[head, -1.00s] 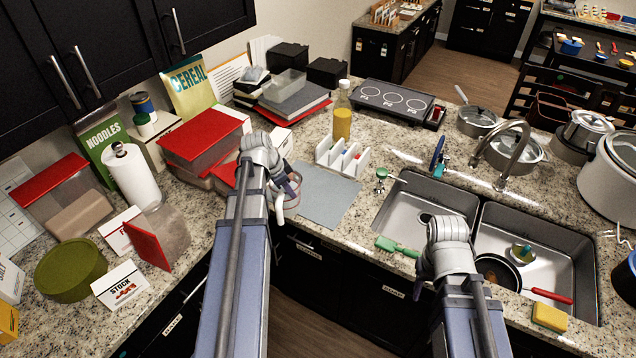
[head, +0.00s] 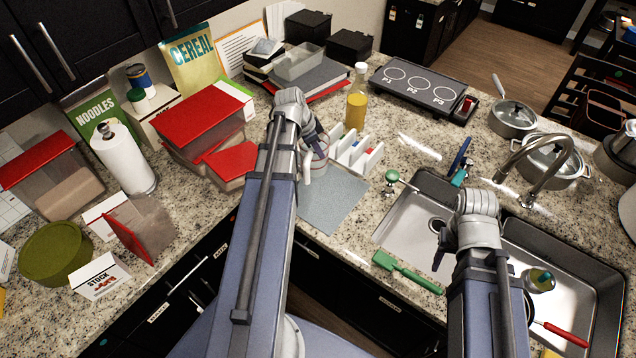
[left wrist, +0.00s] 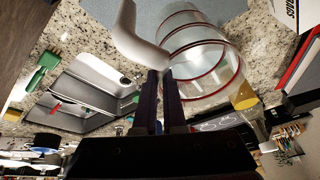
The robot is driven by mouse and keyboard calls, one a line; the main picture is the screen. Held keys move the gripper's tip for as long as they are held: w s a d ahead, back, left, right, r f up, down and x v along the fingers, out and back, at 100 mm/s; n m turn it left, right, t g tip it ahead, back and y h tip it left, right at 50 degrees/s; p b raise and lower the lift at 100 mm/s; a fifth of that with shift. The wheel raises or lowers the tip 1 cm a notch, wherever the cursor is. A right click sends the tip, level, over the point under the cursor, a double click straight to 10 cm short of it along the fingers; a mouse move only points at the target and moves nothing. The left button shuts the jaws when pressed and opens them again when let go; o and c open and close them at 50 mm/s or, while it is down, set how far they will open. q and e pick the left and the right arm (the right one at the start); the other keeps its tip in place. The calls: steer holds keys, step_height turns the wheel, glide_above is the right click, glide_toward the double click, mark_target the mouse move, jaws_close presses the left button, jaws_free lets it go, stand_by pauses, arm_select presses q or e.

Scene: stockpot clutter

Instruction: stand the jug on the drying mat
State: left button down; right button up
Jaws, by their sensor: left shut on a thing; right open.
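The jug (head: 316,163) is clear with red bands and a pale handle. In the head view it is partly hidden behind my left gripper (head: 313,140), over the back left part of the drying mat. In the left wrist view my left gripper (left wrist: 163,78) is shut on the pale handle of the jug (left wrist: 205,60). I cannot tell whether the jug's base touches the mat. The grey-blue drying mat (head: 330,208) lies flat on the counter, left of the sink. My right gripper (head: 438,258) is open and empty over the sink's left basin.
A white rack (head: 355,155) stands right behind the mat, with an oil bottle (head: 357,100) beyond it. Red-lidded containers (head: 230,162) stand to the left. A green brush (head: 405,270) lies by the sink's front edge (head: 400,215). The mat's front part is clear.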

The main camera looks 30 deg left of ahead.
mark_target(321, 169)
arm_select(q)
steer(key=shift+s+f+b, duration=0.1)
steer(key=shift+f+b, duration=0.3)
steer(key=shift+b, duration=0.05)
step_height(321, 169, down, 5)
steer(key=b, duration=0.5)
steer(key=shift+f, duration=0.2)
step_height(321, 169, down, 4)
steer(key=b, duration=0.4)
steer(key=shift+r, duration=0.15)
steer(key=c, duration=1)
jaws_free()
